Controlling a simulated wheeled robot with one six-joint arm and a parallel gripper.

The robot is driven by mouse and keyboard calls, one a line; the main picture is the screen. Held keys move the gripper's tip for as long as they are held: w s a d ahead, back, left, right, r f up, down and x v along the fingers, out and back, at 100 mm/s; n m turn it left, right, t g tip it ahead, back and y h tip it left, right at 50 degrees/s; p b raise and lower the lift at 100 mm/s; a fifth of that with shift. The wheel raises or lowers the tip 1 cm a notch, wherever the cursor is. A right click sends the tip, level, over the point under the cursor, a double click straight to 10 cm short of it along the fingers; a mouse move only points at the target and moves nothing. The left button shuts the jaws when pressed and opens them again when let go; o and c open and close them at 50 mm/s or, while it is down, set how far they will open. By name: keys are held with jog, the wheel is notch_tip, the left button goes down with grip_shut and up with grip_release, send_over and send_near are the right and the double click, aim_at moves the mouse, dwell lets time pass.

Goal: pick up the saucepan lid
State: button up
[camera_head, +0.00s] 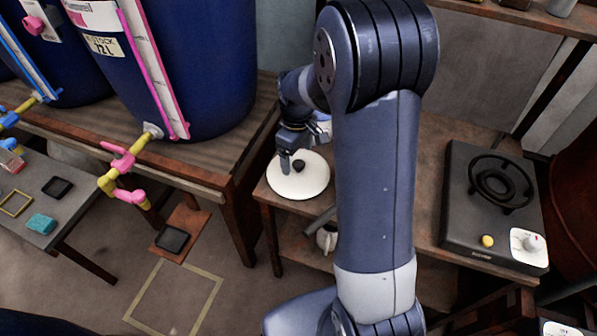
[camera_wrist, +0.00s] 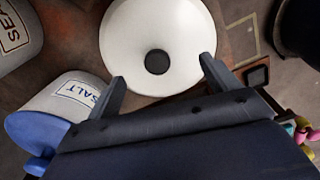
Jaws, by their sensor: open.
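The saucepan lid (camera_head: 312,183) is a round white disc with a dark knob (camera_head: 299,166). It lies on the wooden bench left of my arm, near the bench's left end. The lid also shows at the top of the wrist view (camera_wrist: 130,35), with its round black knob (camera_wrist: 157,62) facing the camera. My gripper (camera_head: 293,160) is over the lid, partly hidden by my arm. In the wrist view my gripper (camera_wrist: 162,70) is open, with the knob between the two spread fingers in the picture. I cannot tell whether the fingers touch the lid.
A white canister marked SALT (camera_wrist: 62,102) stands close to the left finger in the wrist view, and another white container (camera_wrist: 15,35) is behind it. A black burner (camera_head: 495,200) sits on the bench at right. A blue vat (camera_head: 205,65) stands at left.

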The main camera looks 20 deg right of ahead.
aim_at(299, 163)
notch_tip(299, 163, down, 5)
jog(key=shift+d+r, duration=0.15)
jog(key=shift+r, duration=0.05)
jog(key=c, duration=1.6)
